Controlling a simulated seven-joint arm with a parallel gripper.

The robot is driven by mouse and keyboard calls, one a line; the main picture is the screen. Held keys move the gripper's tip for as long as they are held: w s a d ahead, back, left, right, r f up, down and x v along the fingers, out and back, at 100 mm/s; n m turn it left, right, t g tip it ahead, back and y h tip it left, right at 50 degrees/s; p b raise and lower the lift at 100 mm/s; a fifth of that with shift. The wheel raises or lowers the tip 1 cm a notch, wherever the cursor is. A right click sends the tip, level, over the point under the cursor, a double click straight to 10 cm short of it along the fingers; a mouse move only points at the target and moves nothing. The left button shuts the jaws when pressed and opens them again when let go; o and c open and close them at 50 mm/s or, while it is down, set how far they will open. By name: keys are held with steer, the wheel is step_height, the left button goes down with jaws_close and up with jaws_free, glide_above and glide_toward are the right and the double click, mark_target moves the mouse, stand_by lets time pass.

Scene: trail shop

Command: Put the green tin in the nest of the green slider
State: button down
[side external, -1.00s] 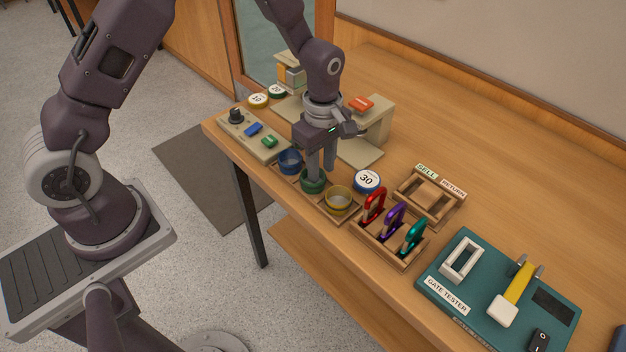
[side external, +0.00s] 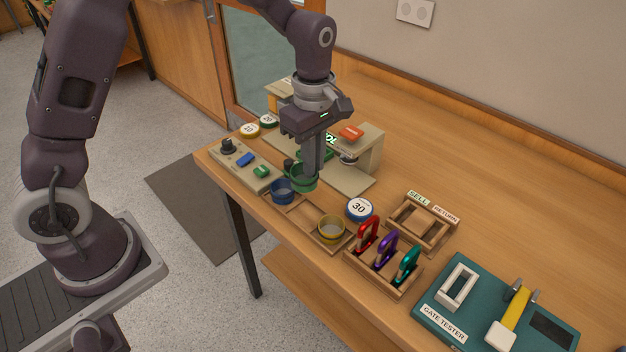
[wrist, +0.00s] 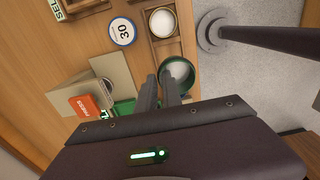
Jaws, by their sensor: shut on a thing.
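The green tin (side external: 302,182) is an open round cup, hanging from my gripper (side external: 311,170). My gripper is shut on its wall, and the tin is raised above the table near the blue tin. In the wrist view the green tin (wrist: 178,72) shows its pale inside, with the fingertips (wrist: 162,86) at its rim. A green part with white lettering (side external: 329,146), possibly the green slider, is partly hidden behind my gripper, beside the beige press. It also shows in the wrist view (wrist: 124,107), partly covered by my fingers. Its nest cannot be made out.
The wooden tray (side external: 299,211) holds a blue tin (side external: 282,191) and a yellow tin (side external: 331,229), with an empty place between. The beige press (side external: 367,155) with an orange top stands behind. A control panel (side external: 232,165) lies left. A carabiner rack (side external: 378,273) stands right.

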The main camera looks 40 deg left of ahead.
step_height(320, 180, up, 6)
steer(key=w+a+n, duration=0.4)
steer(key=w+a, duration=0.9)
steer(key=w, duration=0.2)
steer(key=shift+n, duration=0.3)
steer(key=shift+a+f, duration=0.1)
steer(key=shift+f, duration=6)
steer(key=shift+f, duration=0.1)
steer(key=shift+f, duration=0.4)
steer(key=shift+f, duration=0.45)
steer(key=shift+f, duration=0.15)
